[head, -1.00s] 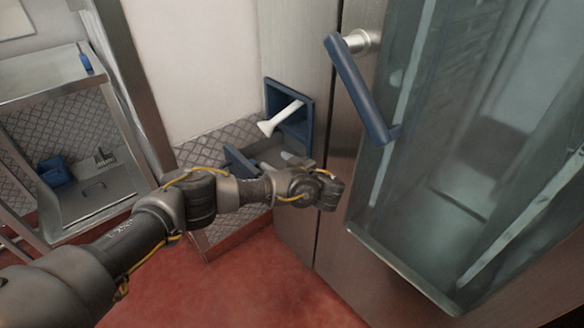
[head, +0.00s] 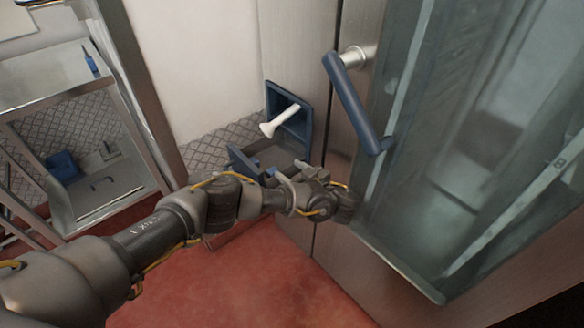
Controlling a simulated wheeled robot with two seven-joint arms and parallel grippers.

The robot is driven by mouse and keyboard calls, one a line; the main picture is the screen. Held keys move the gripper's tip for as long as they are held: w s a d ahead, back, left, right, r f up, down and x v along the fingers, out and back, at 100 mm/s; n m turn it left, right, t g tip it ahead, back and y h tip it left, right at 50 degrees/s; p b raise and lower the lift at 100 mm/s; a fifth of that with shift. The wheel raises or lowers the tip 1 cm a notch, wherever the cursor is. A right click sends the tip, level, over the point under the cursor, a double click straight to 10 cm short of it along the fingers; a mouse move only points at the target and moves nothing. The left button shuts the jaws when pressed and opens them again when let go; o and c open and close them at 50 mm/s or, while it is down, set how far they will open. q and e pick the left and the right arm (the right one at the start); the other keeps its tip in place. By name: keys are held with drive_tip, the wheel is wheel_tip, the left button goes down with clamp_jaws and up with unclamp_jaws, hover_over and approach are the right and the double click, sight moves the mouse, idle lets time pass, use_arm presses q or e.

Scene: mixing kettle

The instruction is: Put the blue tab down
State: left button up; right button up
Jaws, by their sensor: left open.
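A long blue bar (head: 354,106), the most tab-like blue piece in view, hangs slanting from a silver round mount (head: 357,57) on the metal front. Its lower end points down and right. I cannot tell for sure that it is the blue tab. My left arm reaches in from the lower left, and its left gripper (head: 346,206) is below the bar's lower end, apart from it in the picture. It is open with nothing seen in it; its fingers are hard to make out. My right gripper is not in view.
A blue-framed box (head: 289,97) with a white scoop-like piece (head: 281,121) stands open behind my wrist. A large glazed door (head: 450,150) fills the right. A metal shelf unit (head: 62,82) stands at the left. The red floor (head: 240,275) is clear.

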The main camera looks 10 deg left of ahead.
use_arm(q)
drive_tip(key=shift+s+d, duration=0.1)
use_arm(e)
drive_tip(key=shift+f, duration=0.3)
use_arm(q)
drive_tip(key=s+d+f+m+g+h, duration=0.2)
drive_tip(key=s+f+m+g+h, duration=0.15)
drive_tip(key=s+f, duration=0.45)
drive_tip(key=s+d+f+m+g+h, duration=0.25)
drive_tip(key=s+f+h, duration=0.25)
drive_tip(key=s+f, duration=0.3)
drive_tip(key=s+d+f+m+g+h, duration=0.2)
drive_tip(key=s+f+m+h, duration=0.15)
drive_tip(key=s+f, duration=0.45)
drive_tip(key=s+a+f+m, duration=0.1)
drive_tip(key=s+a+f, duration=0.1)
drive_tip(key=s+a, duration=0.5)
drive_tip(key=s+a+f+m, duration=0.1)
drive_tip(key=s+a+f, duration=0.2)
drive_tip(key=s+a, duration=0.4)
drive_tip(key=a, duration=0.7)
drive_tip(key=shift+f+m+h, duration=0.15)
drive_tip(key=shift+m+h, duration=0.15)
drive_tip(key=shift+m, duration=0.05)
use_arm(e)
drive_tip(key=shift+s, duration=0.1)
use_arm(q)
drive_tip(key=shift+d, duration=0.1)
